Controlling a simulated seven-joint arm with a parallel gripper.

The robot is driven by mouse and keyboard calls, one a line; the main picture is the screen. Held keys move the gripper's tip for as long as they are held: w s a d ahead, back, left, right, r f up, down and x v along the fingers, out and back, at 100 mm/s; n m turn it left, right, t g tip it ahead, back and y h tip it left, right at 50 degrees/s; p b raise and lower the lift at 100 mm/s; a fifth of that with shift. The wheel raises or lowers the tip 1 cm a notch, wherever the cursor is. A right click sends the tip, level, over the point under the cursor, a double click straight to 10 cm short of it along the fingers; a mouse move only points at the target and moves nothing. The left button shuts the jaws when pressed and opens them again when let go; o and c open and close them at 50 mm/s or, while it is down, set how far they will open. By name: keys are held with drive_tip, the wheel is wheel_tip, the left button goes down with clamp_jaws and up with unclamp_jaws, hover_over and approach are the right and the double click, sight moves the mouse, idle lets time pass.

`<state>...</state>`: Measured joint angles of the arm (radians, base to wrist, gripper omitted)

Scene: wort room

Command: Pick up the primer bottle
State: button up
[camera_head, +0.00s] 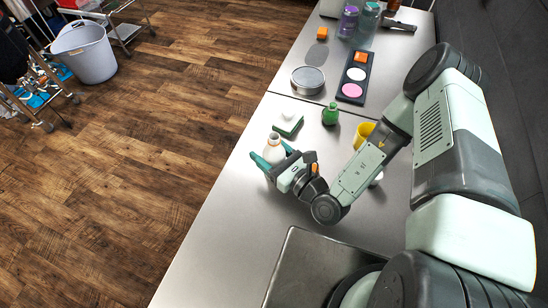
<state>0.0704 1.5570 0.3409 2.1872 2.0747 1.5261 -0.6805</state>
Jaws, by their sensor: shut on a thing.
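A pale bottle (273,150) with a narrow neck stands out near the left edge of the steel counter (230,215). My gripper (271,157) is shut on it, with one teal finger on each side. No label can be read, so I cannot tell for sure that it is the primer bottle. A small green bottle (330,116) stands farther back to the right, apart from my gripper. The lower part of the pale bottle is hidden by my gripper, and I cannot tell whether it touches the counter.
A green-and-white block (288,124) lies just behind the pale bottle. A yellow cup (363,134) stands partly behind my arm. A round tin (308,79), a dark tray (344,91) and jars (348,22) are farther back. A steel basin (300,262) is in front.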

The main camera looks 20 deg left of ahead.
drive_tip(key=shift+c, duration=0.8)
drive_tip(key=shift+r, duration=0.1)
